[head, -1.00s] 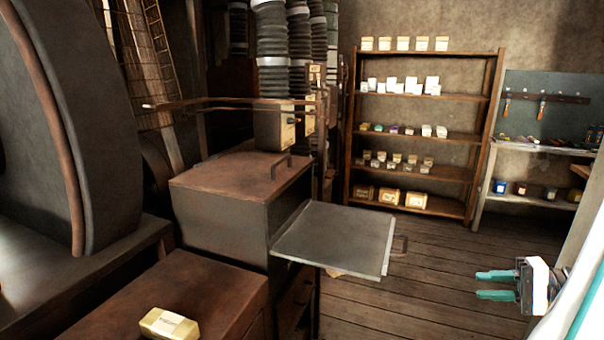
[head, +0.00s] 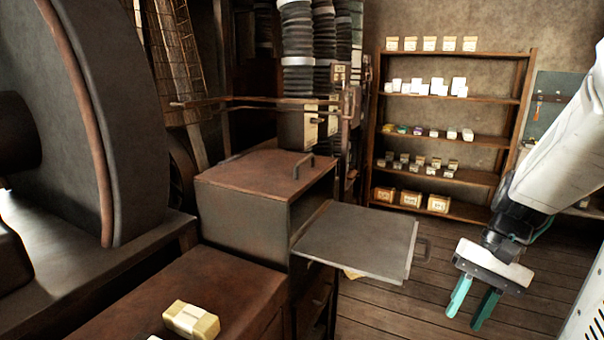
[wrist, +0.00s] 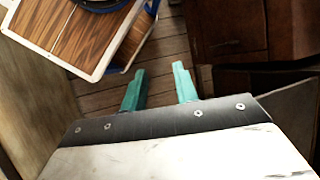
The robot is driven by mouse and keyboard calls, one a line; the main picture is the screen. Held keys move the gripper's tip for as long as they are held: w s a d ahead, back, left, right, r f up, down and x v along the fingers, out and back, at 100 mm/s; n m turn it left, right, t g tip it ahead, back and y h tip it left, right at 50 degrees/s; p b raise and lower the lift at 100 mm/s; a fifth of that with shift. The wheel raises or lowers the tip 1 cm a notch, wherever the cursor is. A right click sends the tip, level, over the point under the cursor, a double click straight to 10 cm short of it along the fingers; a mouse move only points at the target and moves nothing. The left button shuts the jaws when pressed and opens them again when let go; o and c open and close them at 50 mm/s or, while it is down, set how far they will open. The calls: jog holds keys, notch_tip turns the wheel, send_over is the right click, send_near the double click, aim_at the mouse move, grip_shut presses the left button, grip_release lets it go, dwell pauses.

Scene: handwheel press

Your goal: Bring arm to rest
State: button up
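My gripper (head: 472,309) hangs at the right of the head view, with its two teal fingers pointing down over the wooden floor. The fingers are apart with nothing between them. In the wrist view my gripper (wrist: 159,84) also shows open and empty, with floorboards beyond the fingertips. My white arm comes down from the upper right of the head view. The gripper is to the right of the open metal door (head: 360,240) of the box and apart from it.
The dark metal box (head: 265,175) has its door lowered like a shelf. A yellowish block (head: 191,319) lies on the brown cabinet top (head: 150,290). A shelf rack (head: 455,178) stands at the back wall. Open floor (head: 390,318) lies between door and gripper.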

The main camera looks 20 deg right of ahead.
jog(key=s+a+r+n+t+h, duration=0.1)
jog(key=a+r+n+h, duration=0.2)
jog(key=a, duration=0.4)
jog(key=s+a+r+n+t+h, duration=0.1)
jog(key=a+r+n+h, duration=0.1)
jog(key=a+r+n, duration=0.2)
jog(key=a+n, duration=0.1)
jog(key=a, duration=0.1)
jog(key=shift+s+a+r+t+h, duration=0.35)
jog(key=shift+a+r+t+h, duration=0.05)
jog(key=shift+d, duration=0.1)
